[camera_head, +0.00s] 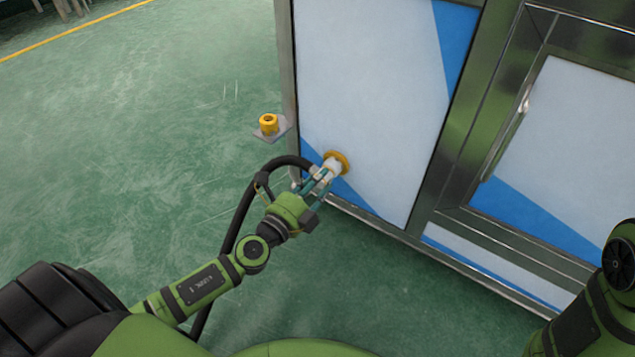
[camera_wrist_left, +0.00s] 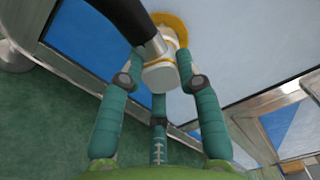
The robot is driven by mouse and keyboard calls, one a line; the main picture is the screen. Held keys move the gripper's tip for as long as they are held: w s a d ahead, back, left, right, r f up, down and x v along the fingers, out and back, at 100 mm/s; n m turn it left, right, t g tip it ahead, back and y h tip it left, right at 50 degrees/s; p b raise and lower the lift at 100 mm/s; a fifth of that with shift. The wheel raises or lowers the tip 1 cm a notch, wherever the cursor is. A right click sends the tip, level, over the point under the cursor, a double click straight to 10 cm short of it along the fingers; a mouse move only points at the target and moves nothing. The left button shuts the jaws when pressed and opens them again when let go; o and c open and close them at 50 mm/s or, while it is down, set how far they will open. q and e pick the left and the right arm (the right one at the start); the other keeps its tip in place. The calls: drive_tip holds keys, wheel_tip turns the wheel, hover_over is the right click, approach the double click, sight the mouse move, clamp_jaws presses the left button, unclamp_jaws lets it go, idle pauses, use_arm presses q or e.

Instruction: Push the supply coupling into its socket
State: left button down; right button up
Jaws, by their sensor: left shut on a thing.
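The supply coupling is a pale cylinder (camera_head: 331,168) with a black hose, and it also shows in the left wrist view (camera_wrist_left: 161,76). My left gripper (camera_head: 322,178) is shut on it, with fingers on both sides of the body (camera_wrist_left: 160,85). The socket has a yellow ring (camera_head: 342,158) on the white and blue cabinet panel, and it also shows in the left wrist view (camera_wrist_left: 174,24). The coupling's front end is at the ring. How deep it sits inside is hidden. My right gripper is out of view.
The black hose (camera_head: 243,212) loops left of my left forearm. A yellow ring-shaped holder (camera_head: 268,123) on a small grey plate sticks out from the cabinet's left side. The cabinet (camera_head: 375,95) has a metal frame. The green floor to the left is open.

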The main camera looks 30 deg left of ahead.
use_arm(q)
drive_tip(key=shift+w, duration=0.15)
drive_tip(key=c, duration=0.8)
unclamp_jaws()
drive_tip(key=s, duration=0.4)
drive_tip(key=s+a, duration=0.1)
drive_tip(key=s, duration=0.7)
drive_tip(key=shift+a, duration=0.3)
